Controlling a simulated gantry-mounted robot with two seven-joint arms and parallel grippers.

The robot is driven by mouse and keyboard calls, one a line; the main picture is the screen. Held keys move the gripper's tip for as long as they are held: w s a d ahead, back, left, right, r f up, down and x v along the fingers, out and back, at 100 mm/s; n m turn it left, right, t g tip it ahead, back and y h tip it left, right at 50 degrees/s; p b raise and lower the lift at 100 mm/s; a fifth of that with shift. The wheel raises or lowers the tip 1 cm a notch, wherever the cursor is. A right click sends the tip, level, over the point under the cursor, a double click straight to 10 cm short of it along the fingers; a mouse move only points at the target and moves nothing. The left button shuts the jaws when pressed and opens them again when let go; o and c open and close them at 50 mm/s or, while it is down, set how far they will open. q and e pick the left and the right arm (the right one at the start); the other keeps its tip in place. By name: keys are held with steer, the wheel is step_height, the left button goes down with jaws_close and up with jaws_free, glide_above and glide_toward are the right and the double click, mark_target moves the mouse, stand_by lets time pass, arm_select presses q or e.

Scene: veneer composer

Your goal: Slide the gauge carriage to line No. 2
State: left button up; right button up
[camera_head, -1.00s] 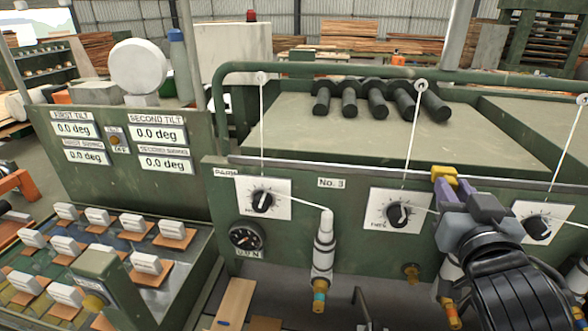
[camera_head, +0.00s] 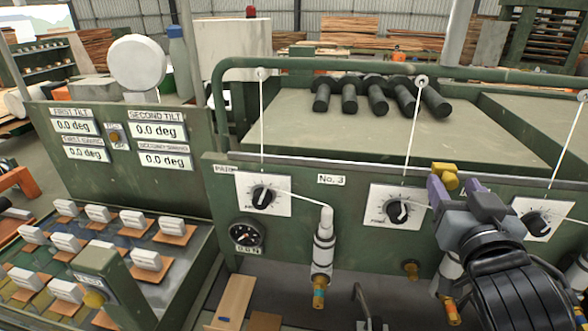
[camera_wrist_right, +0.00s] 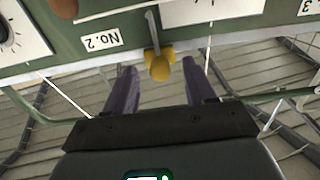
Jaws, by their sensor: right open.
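A yellow knob (camera_head: 446,178) on a grey stem is at the top edge of the green panel. It also shows in the right wrist view (camera_wrist_right: 160,66), close to the No. 2 label (camera_wrist_right: 101,40). My right gripper (camera_wrist_right: 160,72) is open, its purple fingers on either side of the knob; I cannot tell whether they touch it. In the head view the right gripper (camera_head: 452,196) covers part of the panel there. A round dark gauge (camera_head: 246,233) with a 0.0 N readout is at the panel's left, below the PARK label. I cannot tell how the knob connects to the gauge carriage.
Dial plates (camera_head: 263,194) and white cords line the panel, with a No. 3 label (camera_head: 331,180) between two dials. A green pipe rail (camera_head: 330,64) runs above. Grey-white cylinders (camera_head: 323,245) stick out below. A console (camera_head: 150,185) with tilt readouts stands at the left.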

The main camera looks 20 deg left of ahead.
steer(key=shift+s+d, duration=0.15)
steer(key=shift+s, duration=0.95)
steer(key=shift+s+d, duration=0.15)
steer(key=shift+s, duration=1.05)
